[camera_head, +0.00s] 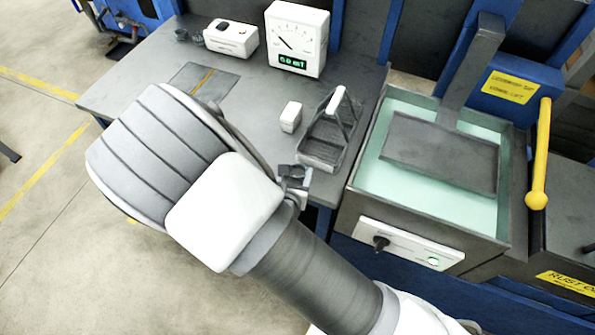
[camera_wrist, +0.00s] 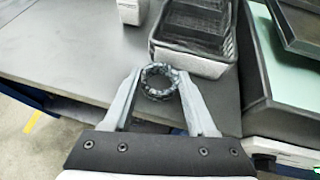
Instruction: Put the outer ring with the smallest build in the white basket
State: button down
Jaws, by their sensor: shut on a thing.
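My gripper (camera_wrist: 161,88) is shut on a dark metallic ring (camera_wrist: 162,70), held between the two fingertips in the wrist view. The ring's hole faces the camera. In the head view my arm hides most of the gripper, and the ring cannot be made out clearly. A dark grey basket with a white grip on its handle (camera_head: 338,99) stands on the bench. It also shows in the wrist view (camera_wrist: 222,70), just beyond the ring. The basket looks empty. The ring appears in front of the basket's near edge, not inside it.
A small white box (camera_head: 291,116) stands left of the basket. A tank with pale green liquid (camera_head: 445,210) and a dark tray (camera_head: 440,150) lies to the right. A white gauge (camera_head: 297,40) and a white device (camera_head: 232,38) stand at the back of the grey bench (camera_head: 255,90).

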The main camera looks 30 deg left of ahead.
jog(key=shift+f, duration=0.2)
jog(key=shift+f, duration=0.15)
jog(key=shift+c, duration=1)
grip_release()
jog(key=shift+r, duration=0.25)
jog(key=v, duration=1.2)
